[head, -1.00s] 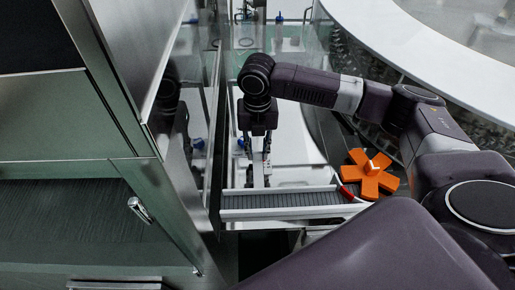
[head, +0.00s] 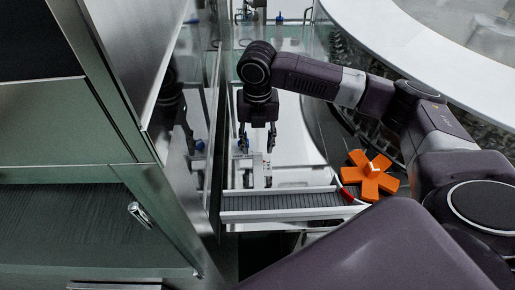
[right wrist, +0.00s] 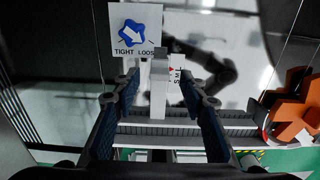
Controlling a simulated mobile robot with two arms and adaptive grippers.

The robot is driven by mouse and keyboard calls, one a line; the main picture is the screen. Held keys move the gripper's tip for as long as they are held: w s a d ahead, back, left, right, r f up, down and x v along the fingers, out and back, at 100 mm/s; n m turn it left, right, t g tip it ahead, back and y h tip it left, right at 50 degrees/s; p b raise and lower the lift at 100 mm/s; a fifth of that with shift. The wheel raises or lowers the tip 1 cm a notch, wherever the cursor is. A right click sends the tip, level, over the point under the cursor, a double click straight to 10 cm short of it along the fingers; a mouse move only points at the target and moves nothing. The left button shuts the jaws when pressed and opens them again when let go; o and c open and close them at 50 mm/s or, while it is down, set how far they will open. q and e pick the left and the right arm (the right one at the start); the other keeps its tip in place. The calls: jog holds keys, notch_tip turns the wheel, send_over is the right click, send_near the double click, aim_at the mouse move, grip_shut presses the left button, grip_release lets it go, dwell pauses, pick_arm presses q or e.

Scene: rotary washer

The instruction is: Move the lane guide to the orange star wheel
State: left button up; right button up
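The orange star wheel (head: 369,177) lies at the right end of the conveyor; it also shows at the right edge of the right wrist view (right wrist: 298,112). The lane guide seems to be the pale rail (head: 295,190) along the conveyor's far side, with a red end (head: 346,191) close to the star wheel. My right gripper (head: 257,150) points down above the conveyor's left part. In the right wrist view its fingers (right wrist: 160,88) are open, either side of a white upright block (right wrist: 158,92), with gaps visible. My left gripper is not in view.
A sign with a blue star knob (right wrist: 137,31) reads TIGHT and LOOSE, its end partly hidden. The grey ribbed conveyor (head: 280,201) runs left to right. A steel cabinet (head: 75,120) and glass panels stand left. A large white-rimmed round machine (head: 420,45) fills the upper right.

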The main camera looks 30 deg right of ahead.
notch_tip(320, 180, up, 9)
jog(key=shift+r, duration=0.15)
dwell(0.6)
